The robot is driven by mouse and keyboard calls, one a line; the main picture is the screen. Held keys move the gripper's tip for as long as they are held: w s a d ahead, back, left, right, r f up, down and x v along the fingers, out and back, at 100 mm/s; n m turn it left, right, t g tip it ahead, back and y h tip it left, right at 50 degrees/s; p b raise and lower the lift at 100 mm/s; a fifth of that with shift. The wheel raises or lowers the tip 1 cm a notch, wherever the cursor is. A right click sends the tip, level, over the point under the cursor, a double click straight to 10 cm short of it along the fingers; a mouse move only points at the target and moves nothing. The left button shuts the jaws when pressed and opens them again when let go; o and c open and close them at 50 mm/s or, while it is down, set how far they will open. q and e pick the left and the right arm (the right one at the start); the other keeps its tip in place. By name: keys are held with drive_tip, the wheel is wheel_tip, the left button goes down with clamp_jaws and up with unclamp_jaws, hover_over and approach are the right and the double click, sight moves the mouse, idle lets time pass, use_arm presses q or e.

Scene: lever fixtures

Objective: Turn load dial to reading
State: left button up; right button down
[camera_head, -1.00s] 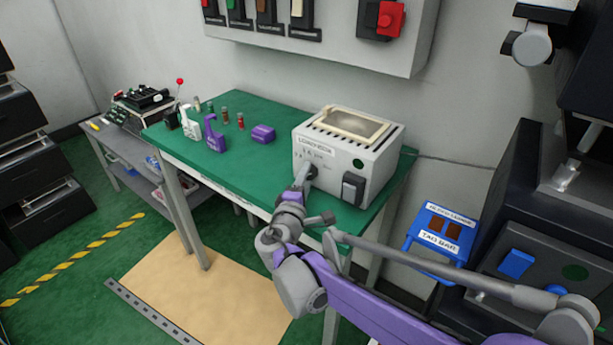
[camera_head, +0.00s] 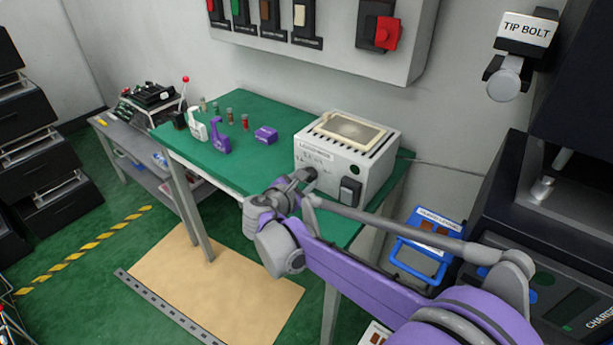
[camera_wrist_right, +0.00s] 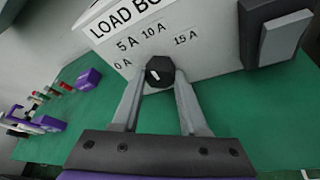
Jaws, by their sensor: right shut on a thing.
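The load box (camera_head: 340,160) is a pale box with a vented, windowed top, on the green table. Its dark round load dial (camera_wrist_right: 160,71) has a short white mark on its face, and 0 A, 5 A, 10 A and 15 A are printed in an arc around it. I cannot tell which reading the mark points to. My right gripper (camera_wrist_right: 160,85) is shut on the dial, one finger on each side. In the head view my right gripper (camera_head: 303,178) is at the box front, partly hidden by its wrist. My left gripper is in no view.
A dark switch (camera_head: 350,190) is on the box front right of the dial. Purple and white parts and small cylinders stand on the green table (camera_head: 240,165), left of the box. A blue-framed stand (camera_head: 418,245) and dark machine (camera_head: 500,220) are at right.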

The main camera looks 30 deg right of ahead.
drive_tip(key=shift+w+n+g, duration=0.1)
drive_tip(key=shift+n+g, duration=0.5)
drive_tip(key=shift+n, duration=0.4)
drive_tip(key=shift+w+a+n+g+h+p, duration=0.1)
drive_tip(key=shift+n+g+h+p, duration=0.3)
drive_tip(key=shift+n+g, duration=0.65)
drive_tip(key=shift+w+n+g+h, duration=0.1)
drive_tip(key=shift+n+g+h, duration=0.3)
drive_tip(key=shift+n, duration=0.65)
drive_tip(key=shift+n+g+h+b, duration=0.4)
drive_tip(key=shift+n+g, duration=0.25)
drive_tip(key=shift+n, duration=0.55)
drive_tip(key=shift+c, duration=2.2)
unclamp_jaws()
